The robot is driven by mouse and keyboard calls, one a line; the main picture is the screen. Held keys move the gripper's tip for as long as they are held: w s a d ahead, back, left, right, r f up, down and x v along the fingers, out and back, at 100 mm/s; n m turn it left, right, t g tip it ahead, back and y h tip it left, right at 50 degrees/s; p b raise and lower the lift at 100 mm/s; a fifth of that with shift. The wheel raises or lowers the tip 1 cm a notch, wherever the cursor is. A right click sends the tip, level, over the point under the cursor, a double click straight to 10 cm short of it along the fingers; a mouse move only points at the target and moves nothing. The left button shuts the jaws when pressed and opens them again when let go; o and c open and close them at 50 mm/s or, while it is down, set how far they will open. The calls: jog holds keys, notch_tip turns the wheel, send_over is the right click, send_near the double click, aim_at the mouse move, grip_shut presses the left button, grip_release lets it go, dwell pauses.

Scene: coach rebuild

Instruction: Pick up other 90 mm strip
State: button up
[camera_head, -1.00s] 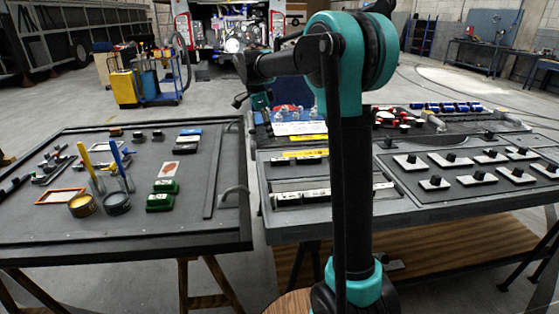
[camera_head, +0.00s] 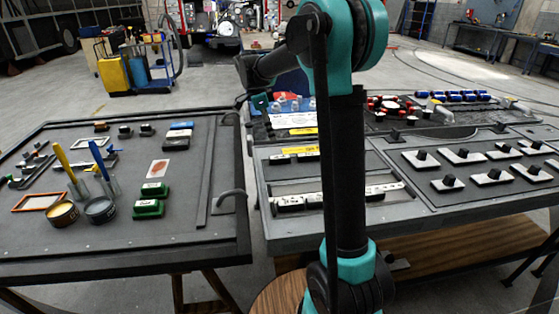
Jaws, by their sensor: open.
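Pale strip-like pieces with black blocks lie in a grey tray (camera_head: 272,232) on the right-hand bench: a longer row (camera_head: 300,200) at the left and a shorter pale piece (camera_head: 384,189) to the right of my arm. I cannot tell which piece is the 90 mm strip, and my upright arm hides part of this row. My gripper (camera_head: 250,102) shows small and dark at the end of my bent arm, above the gap between the benches. It is open, apart from these pieces, and no held thing shows.
A panel with several black-knobbed white plates (camera_head: 492,178) lies at the right. A raised handle (camera_head: 231,196) stands at the left bench's right edge.

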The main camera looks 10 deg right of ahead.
aim_at(279, 157)
jog(key=x, duration=1.1)
jog(key=shift+s, duration=0.1)
jog(key=shift+f, duration=0.25)
dwell(0.4)
grip_shut()
jog(key=shift+r, duration=0.1)
dwell(0.3)
